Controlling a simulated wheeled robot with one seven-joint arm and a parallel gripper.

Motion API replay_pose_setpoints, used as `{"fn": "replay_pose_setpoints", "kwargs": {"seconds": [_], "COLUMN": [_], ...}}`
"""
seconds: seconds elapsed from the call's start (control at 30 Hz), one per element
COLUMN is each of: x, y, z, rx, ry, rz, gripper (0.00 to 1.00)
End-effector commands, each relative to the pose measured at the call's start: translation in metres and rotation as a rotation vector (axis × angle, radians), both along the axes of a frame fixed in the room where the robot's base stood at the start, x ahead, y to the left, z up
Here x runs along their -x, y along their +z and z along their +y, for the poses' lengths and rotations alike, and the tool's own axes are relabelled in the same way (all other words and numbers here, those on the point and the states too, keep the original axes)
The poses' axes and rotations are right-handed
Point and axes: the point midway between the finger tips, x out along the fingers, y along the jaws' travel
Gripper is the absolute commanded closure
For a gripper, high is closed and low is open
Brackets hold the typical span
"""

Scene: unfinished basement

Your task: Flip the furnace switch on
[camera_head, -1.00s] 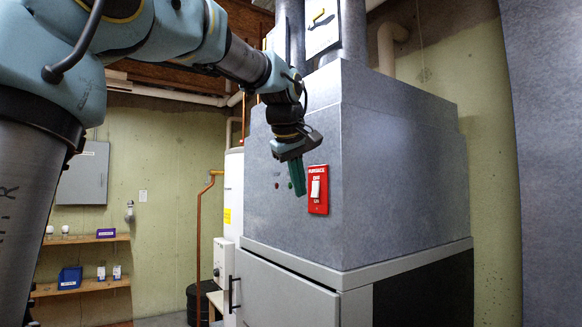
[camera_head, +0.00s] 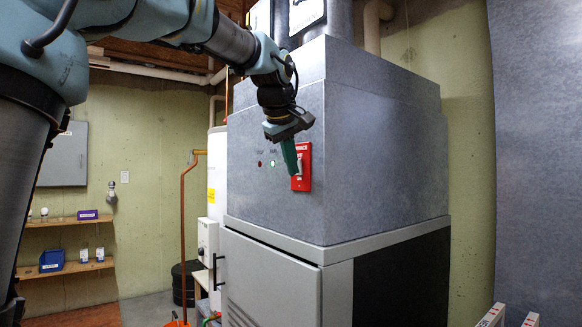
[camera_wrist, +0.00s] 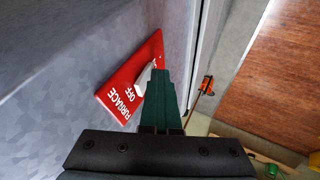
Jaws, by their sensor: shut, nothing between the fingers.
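The furnace switch is a red plate (camera_head: 306,160) with a white toggle (camera_wrist: 142,80), on the front of the grey furnace (camera_head: 275,120). In the wrist view the plate (camera_wrist: 118,92) shows the words FURNACE and OFF; the toggle is partly hidden by my fingers. My gripper (camera_head: 293,172) is shut and empty, its green fingers pointing down over the plate's left part. In the wrist view the fingertips (camera_wrist: 160,75) are right beside the toggle; I cannot tell whether they touch. A pale green indicator (camera_head: 272,163) looks lit beside a dark red one (camera_head: 258,164).
The furnace's lower cabinet (camera_head: 270,275) juts out a little below the switch. A white water heater (camera_head: 217,170) and a copper pipe (camera_head: 184,230) stand to the left. Wall shelves (camera_head: 66,222) are farther left. Some floor (camera_head: 145,310) is clear at lower left.

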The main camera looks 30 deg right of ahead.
Motion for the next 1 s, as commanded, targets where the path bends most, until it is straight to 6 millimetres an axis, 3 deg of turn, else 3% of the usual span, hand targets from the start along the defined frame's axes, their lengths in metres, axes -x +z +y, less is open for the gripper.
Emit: {"fn": "replay_pose_setpoints", "kwargs": {"seconds": [0.43, 1.0], "x": [0.000, -0.006], "y": [0.018, 0.021], "z": [0.000, 0.003], "rx": [0.002, 0.001], "ry": [-0.001, -0.001], "rz": [-0.003, -0.002], "gripper": [1.00, 1.00]}}
